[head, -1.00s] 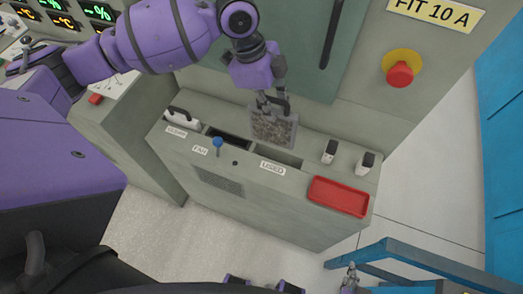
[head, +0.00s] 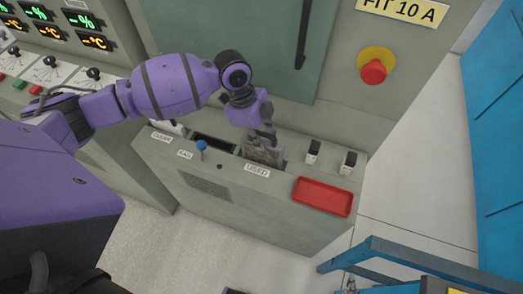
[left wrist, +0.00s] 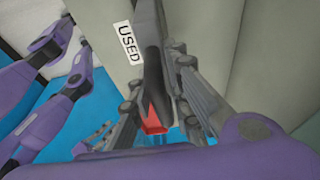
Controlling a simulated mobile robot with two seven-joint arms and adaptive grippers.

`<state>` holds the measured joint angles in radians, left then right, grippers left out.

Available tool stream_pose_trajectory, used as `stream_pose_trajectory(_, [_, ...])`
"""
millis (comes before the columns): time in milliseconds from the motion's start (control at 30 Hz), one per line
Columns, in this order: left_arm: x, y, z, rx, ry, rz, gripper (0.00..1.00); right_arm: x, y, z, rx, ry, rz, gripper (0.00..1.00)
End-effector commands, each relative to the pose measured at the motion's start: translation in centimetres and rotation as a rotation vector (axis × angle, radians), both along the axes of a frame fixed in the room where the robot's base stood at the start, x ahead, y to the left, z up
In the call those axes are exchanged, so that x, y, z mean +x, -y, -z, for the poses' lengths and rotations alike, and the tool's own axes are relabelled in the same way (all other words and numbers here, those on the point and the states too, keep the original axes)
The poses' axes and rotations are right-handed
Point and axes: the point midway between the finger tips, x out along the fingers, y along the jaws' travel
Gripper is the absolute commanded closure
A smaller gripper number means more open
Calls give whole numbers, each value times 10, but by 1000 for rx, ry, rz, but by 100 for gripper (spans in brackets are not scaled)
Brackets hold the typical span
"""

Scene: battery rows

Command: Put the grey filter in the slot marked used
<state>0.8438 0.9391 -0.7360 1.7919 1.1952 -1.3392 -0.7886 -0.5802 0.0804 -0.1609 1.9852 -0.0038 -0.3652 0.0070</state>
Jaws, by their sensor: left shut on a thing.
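The grey filter (head: 262,153) is a framed panel with a mottled face. In the head view it stands at the slot marked USED (head: 257,170), with its lower part hidden behind the slot's front edge. My left gripper (head: 267,134) is shut on its top and reaches down from above. In the left wrist view, a dark piece (left wrist: 154,75) shows between my left fingers, close to the USED label (left wrist: 129,43). How deep the filter sits in the slot is hidden. My right gripper cannot be made out.
On the right are two small switches (head: 313,150) and a red tray (head: 322,196). A green door and a red button (head: 373,71) are behind.

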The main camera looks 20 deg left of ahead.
Motion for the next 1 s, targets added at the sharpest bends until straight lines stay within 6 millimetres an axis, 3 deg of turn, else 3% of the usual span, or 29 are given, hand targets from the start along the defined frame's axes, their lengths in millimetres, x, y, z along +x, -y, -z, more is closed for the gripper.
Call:
stream_pose_trajectory(100, [0, 0, 15, -1, -2, 0, 100, 1, 1, 0, -3, 2, 1, 100])
stream_pose_trajectory(267, [0, 0, 24, -1, 0, -1, 100, 3, 2, -1, -3, 6, 1, 100])
stream_pose_trajectory(533, [-1, 0, 63, 0, -2, 0, 100, 2, 1, 2, -3, 5, 1, 100])
stream_pose_trajectory(933, [0, 0, 68, -1, 0, 0, 100, 1, 1, 4, -2, 2, 2, 100])
stream_pose_trajectory(967, [0, 0, 69, 0, 0, 0, 82, 1, 1, 4, -2, 2, 2, 100])
stream_pose_trajectory(1000, [0, 0, 68, 0, 0, 0, 77, 1, 1, 4, -2, 2, 2, 100])
